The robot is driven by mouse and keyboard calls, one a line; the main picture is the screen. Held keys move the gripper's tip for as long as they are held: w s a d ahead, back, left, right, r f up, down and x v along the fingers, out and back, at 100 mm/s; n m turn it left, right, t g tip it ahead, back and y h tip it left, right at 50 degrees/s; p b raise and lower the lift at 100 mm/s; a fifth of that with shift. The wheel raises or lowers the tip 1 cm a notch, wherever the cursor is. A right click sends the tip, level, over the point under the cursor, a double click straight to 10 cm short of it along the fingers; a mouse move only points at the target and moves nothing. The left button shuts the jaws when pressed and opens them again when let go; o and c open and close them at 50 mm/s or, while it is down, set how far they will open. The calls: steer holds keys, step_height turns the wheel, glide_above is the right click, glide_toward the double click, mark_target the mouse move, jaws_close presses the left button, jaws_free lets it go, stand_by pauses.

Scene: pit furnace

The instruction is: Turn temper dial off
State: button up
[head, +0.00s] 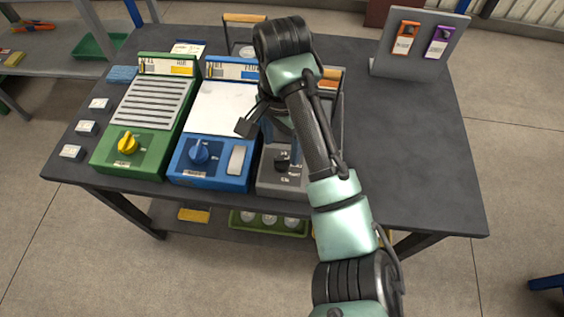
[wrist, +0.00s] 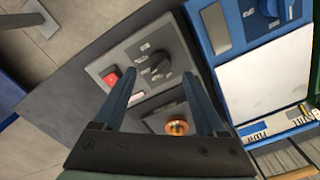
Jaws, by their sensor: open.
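Three control units stand side by side on the dark table. The grey unit (head: 266,179) has a black dial (head: 283,158), which also shows in the wrist view (wrist: 157,64). The blue unit has a blue dial (head: 199,151), seen too in the wrist view (wrist: 268,7). The green unit has a yellow dial (head: 128,142). The labels are too small to read, so I cannot tell which is the temper dial. My gripper (wrist: 161,69) is open and empty above the grey unit. The black dial appears between its fingertips; contact is not clear. My arm hides much of the grey unit.
A red switch (wrist: 112,77) sits beside the black dial, and a round copper-coloured part (wrist: 177,127) is farther along the grey unit. A stand (head: 415,50) with orange and purple tags is at the back right. The table's right side is clear.

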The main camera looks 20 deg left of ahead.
mark_target(282, 160)
step_height(282, 160, down, 5)
steer(key=shift+f, duration=0.15)
jaws_close()
stand_by(0.4)
